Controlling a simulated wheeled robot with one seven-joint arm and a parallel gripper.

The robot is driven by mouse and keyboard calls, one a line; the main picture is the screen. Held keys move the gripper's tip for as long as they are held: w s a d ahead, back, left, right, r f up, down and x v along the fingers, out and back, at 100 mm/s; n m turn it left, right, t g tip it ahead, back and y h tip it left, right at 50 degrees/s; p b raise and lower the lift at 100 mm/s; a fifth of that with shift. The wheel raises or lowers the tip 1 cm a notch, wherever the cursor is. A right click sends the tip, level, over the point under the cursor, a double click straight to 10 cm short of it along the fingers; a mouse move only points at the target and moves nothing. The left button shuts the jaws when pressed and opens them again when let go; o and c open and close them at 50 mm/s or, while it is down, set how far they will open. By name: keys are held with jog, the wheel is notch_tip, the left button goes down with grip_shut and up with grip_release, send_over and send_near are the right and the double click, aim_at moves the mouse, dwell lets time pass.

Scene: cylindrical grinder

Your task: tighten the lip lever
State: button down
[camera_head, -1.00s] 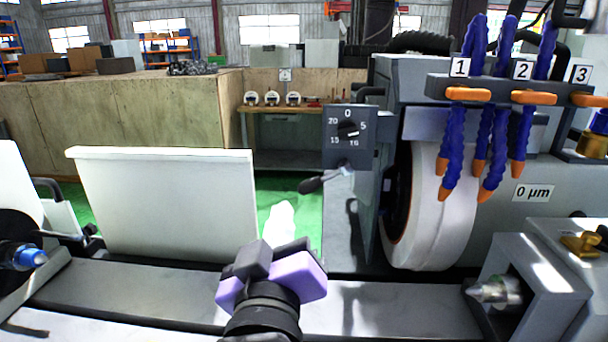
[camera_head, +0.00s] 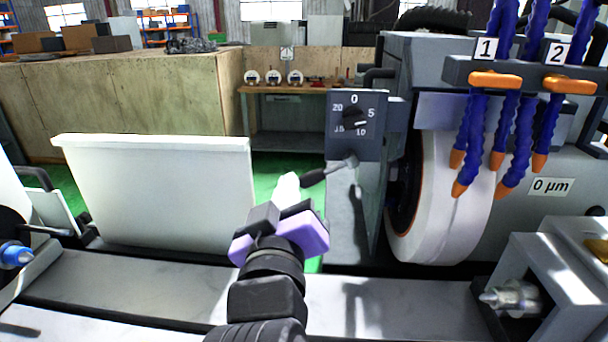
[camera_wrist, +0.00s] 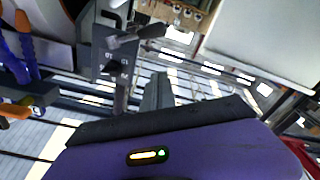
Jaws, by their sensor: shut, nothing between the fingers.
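A lever with a dark handle (camera_head: 320,175) sticks out to the left below the grey dial box (camera_head: 340,145) on the grinder. I take it to be the lip lever; no label on it is readable. Its handle points left and slightly down. My gripper (camera_head: 288,183) is shut and empty, with its pale fingertips just left of the handle's end. I cannot tell whether they touch. In the wrist view the lever (camera_wrist: 122,40) lies up and left of my gripper's grey fingers (camera_wrist: 157,90), with a visible gap in the picture.
The white grinding wheel (camera_head: 445,215) and blue coolant hoses (camera_head: 510,130) stand right of the lever. A pale panel (camera_head: 155,190) stands to the left. A pointed metal centre (camera_head: 510,298) is at lower right. A workbench (camera_head: 300,90) is behind.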

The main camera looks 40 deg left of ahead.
aim_at(304, 178)
jog(key=shift+w+a+f+p, duration=0.4)
jog(key=shift+w+a+f, duration=0.1)
jog(key=shift+w, duration=0.8)
jog(key=shift+w+a+f+p, duration=0.35)
jog(key=shift+w+a+f, duration=0.15)
jog(key=shift+w, duration=0.85)
jog(key=shift+w+a+f+p, duration=0.4)
jog(key=shift+w+a+f, duration=0.1)
jog(key=shift+w, duration=0.8)
